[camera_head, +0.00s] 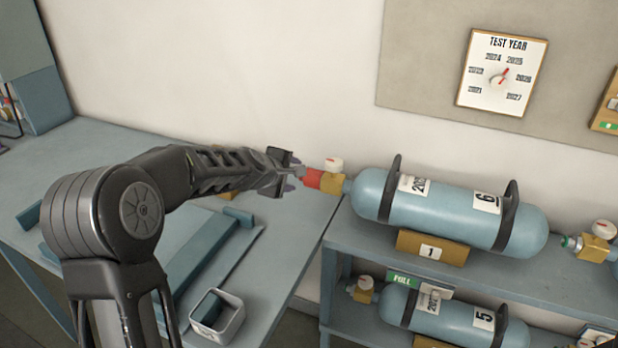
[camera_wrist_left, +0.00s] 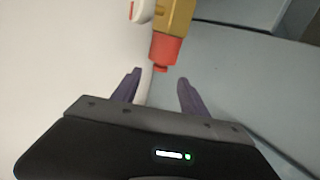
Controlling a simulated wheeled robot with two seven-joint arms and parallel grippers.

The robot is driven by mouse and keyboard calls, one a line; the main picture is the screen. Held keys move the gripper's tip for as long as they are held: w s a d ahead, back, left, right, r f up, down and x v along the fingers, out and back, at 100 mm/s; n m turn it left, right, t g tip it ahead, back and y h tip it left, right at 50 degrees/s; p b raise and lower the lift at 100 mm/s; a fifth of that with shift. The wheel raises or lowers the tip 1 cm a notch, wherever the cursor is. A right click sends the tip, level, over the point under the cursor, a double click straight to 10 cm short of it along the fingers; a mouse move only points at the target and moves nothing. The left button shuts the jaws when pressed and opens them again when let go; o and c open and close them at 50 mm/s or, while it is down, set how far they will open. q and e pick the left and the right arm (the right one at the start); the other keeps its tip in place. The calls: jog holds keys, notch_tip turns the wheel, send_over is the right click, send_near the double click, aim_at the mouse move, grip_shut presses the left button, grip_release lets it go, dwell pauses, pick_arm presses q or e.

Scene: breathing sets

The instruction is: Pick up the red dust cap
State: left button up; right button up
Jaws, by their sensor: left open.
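The red dust cap (camera_head: 312,179) sits on the end of the brass valve (camera_head: 331,183) of the upper blue cylinder (camera_head: 450,210), which lies on its side on the top shelf. My left gripper (camera_head: 297,173) is just left of the cap, pointing at it. In the left wrist view the cap (camera_wrist_left: 164,50) is ahead of the two purple fingers, roughly between their lines. The left gripper (camera_wrist_left: 156,86) is open and nothing is between its fingers. My right gripper is not in view.
A blue-grey bench (camera_head: 110,150) is under my left arm, with a small square bin (camera_head: 217,316) at its front. A lower cylinder (camera_head: 455,320) lies on the shelf below. Another brass valve (camera_head: 595,247) is at the right. The wall stands close behind.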

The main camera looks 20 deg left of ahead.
aim_at(311, 178)
pick_arm(q)
jog(key=shift+w+f, duration=0.45)
jog(key=shift+w, duration=0.15)
jog(key=shift+x, duration=2.7)
jog(key=shift+s, duration=0.1)
grip_shut()
